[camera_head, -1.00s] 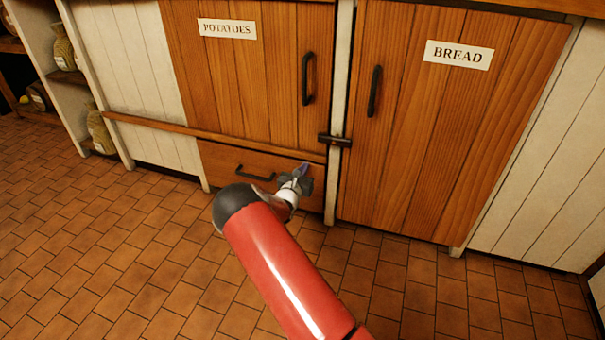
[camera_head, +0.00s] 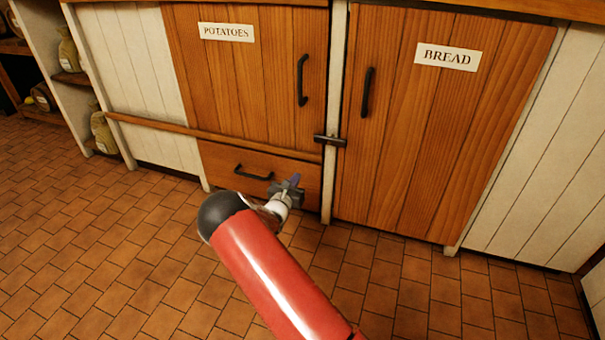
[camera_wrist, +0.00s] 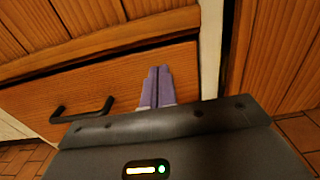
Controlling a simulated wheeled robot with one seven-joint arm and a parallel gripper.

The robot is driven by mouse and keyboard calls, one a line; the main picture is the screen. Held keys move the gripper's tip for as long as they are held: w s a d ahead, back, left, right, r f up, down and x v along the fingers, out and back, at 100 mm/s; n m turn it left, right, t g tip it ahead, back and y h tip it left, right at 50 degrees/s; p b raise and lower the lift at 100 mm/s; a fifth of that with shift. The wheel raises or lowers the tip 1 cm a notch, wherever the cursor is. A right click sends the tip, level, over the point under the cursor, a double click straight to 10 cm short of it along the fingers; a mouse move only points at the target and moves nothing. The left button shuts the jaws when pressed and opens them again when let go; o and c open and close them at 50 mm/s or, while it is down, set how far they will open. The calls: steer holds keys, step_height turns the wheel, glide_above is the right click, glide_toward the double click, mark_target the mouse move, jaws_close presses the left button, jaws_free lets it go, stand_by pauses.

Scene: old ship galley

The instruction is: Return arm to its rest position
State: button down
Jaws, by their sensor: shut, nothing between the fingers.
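My red arm reaches up from the bottom of the head view, with my gripper (camera_head: 293,180) at its end in front of the drawer (camera_head: 308,171) under the potatoes cupboard. In the wrist view the two purple fingers of my gripper (camera_wrist: 157,84) lie side by side, shut and empty. They point at the right part of the drawer front (camera_wrist: 120,92), to the right of its black handle (camera_wrist: 82,110). The drawer looks shut. I cannot tell the exact gap between fingertips and wood.
The potatoes door (camera_head: 250,80) and the bread door (camera_head: 430,140) are closed, with a dark latch (camera_head: 330,140) between them. Sacks (camera_head: 103,133) stand on shelves at the left. The tiled floor (camera_head: 90,240) is clear.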

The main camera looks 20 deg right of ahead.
steer(key=v, duration=0.8)
steer(key=s+d+r+m+g+p, duration=0.2)
steer(key=s+d+r+m+g, duration=0.25)
steer(key=r+m, duration=0.2)
steer(key=s+d+r+m+g+h+p, duration=0.1)
steer(key=s+d+r+m+g, duration=0.2)
steer(key=s+r+m, duration=0.3)
steer(key=s+d+r+m+g+p, duration=0.25)
steer(key=s+r+m+g, duration=0.2)
steer(key=r, duration=0.35)
steer(key=s+a+r+m+t+y+p, duration=0.1)
steer(key=s+a+r+m+y, duration=0.3)
steer(key=s, duration=0.4)
steer(key=s+a+r+m+t+y+p, duration=0.1)
steer(key=s+a+r+m+y+p, duration=0.1)
steer(key=s+r, duration=0.4)
steer(key=s+a+r+m+t+y+p, duration=0.1)
steer(key=s+a+r+m+y, duration=0.4)
steer(key=s, duration=0.7)
steer(key=shift+a+r+m+y+p, duration=0.3)
steer(key=shift+a+r+m+p, duration=0.1)
steer(key=shift+r, duration=0.2)
